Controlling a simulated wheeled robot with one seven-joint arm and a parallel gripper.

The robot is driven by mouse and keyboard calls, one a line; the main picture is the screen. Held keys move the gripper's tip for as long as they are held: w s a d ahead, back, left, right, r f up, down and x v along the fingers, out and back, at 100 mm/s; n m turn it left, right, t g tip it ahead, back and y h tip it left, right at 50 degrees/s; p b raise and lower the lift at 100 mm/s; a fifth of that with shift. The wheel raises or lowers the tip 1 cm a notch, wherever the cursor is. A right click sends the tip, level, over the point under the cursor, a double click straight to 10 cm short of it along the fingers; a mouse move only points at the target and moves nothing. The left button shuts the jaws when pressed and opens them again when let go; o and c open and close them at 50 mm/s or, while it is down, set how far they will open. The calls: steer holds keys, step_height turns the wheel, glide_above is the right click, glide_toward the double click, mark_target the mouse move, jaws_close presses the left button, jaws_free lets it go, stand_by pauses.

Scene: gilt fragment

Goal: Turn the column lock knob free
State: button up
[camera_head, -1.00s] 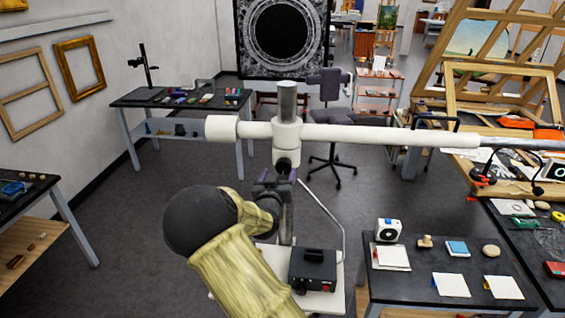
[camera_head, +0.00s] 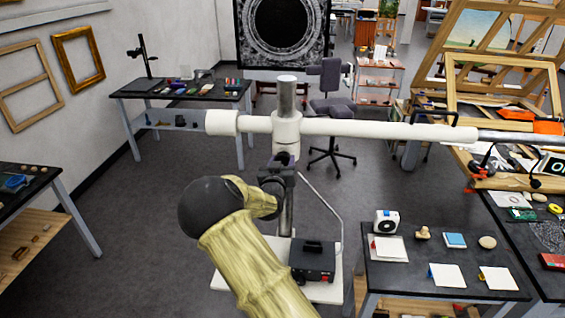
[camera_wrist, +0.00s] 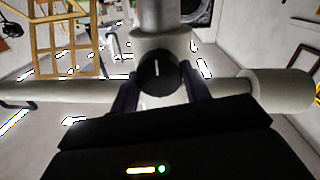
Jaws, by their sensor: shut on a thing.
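The lock knob (camera_wrist: 157,71) is round and black with a white line, which stands upright in the wrist view. It sits on the pale collar (camera_wrist: 160,40) where the metal column (camera_head: 287,97) meets the white horizontal boom (camera_head: 355,129). My gripper (camera_wrist: 158,80) has one dark finger on each side of the knob and is shut on it. In the head view my gripper (camera_head: 281,163) is just below the collar (camera_head: 286,130) and mostly hides the knob.
A black box (camera_head: 312,260) stands on the column's pale base below. A dark table (camera_head: 400,275) with cards and small items is at right. A bench (camera_head: 180,90) and an office chair (camera_head: 330,100) stand behind. Open floor lies at left.

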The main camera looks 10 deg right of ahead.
steer(key=shift+f+n+b, duration=0.1)
steer(key=shift+n+b, duration=0.3)
steer(key=shift+b, duration=0.2)
steer(key=shift+a+f+n+t+b, duration=0.1)
steer(key=shift+n+t+b, duration=0.1)
steer(key=shift+n+b, duration=3)
steer(key=shift+a+f+n+t+b, duration=0.15)
steer(key=shift+n+b, duration=1.95)
steer(key=shift+n, duration=2.2)
steer(key=shift+d+r+y, duration=0.1)
steer(key=shift+y, duration=0.2)
steer(key=o, duration=1)
steer(key=shift+s, duration=0.1)
